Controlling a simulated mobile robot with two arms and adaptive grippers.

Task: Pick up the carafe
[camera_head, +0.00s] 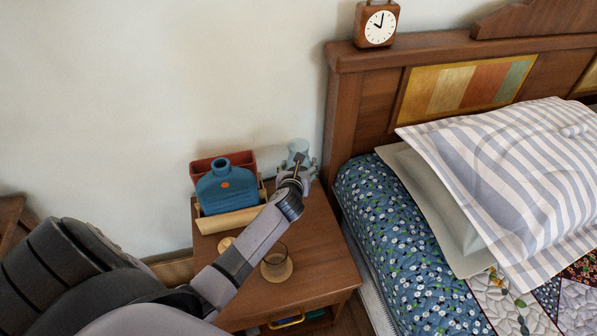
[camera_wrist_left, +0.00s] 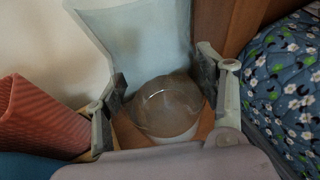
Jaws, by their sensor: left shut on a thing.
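The carafe (camera_head: 298,148) is a pale blue, see-through vessel at the back right of the wooden nightstand, near the bed's headboard. Its lower part is hidden behind my left gripper (camera_head: 298,170) in the head view. My right gripper is in neither view.
The bed (camera_head: 385,225) is close on the right.

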